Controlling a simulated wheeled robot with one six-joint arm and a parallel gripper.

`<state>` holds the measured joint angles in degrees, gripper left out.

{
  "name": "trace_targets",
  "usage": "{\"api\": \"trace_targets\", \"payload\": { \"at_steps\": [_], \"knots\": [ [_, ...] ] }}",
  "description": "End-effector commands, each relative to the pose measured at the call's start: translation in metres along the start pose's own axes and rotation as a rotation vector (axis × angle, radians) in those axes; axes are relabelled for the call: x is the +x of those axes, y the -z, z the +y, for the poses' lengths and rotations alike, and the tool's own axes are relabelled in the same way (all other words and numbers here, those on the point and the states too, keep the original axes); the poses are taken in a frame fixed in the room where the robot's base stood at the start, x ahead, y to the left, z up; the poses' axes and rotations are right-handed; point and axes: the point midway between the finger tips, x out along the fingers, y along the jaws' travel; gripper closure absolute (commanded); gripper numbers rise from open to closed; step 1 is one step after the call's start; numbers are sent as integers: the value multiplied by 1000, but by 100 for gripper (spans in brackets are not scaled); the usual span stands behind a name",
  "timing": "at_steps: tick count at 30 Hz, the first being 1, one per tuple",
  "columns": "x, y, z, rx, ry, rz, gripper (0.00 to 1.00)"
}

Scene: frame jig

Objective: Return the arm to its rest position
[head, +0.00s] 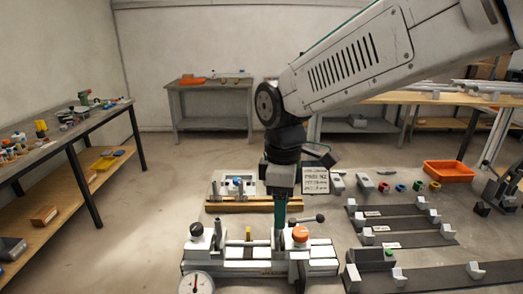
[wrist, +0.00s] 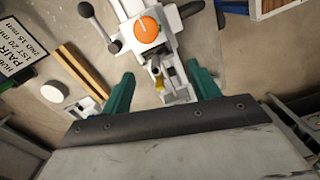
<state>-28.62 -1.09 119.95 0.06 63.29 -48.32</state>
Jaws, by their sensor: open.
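My arm (head: 350,60) reaches in from the upper right of the head view and bends down at its dark wrist joint. My gripper (head: 281,222) points down over the jig (head: 240,268), a pale fixture with an orange knob (head: 300,233), a black knob and a round dial. In the wrist view the two green fingers of my gripper (wrist: 161,75) are apart. Part of the jig, with a small yellow piece (wrist: 159,82), shows between and beyond them, and nothing is seen held. The orange knob (wrist: 147,29) lies beyond the fingertips. The head view does not show whether the fingers touch the jig.
A second fixture on a wooden strip (head: 240,206) stands behind the jig. A small sign (head: 315,180) is close to my gripper's right. Dark rails (head: 410,238) and an orange bin (head: 449,171) lie to the right. A workbench (head: 65,135) stands left, with clear floor (head: 150,200) between.

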Motion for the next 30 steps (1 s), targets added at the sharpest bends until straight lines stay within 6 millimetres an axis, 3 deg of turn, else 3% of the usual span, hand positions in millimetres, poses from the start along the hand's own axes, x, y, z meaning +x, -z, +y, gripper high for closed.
{"api": "trace_targets", "payload": {
  "at_steps": [8,18,24,30],
  "knots": [
    [-3,-81,-44,519,26,-30,39],
    [-8,-199,-113,1166,-14,38,39],
    [-9,-232,-135,1305,-63,106,39],
    [-15,-241,-136,1347,-88,136,39]
  ]
}}
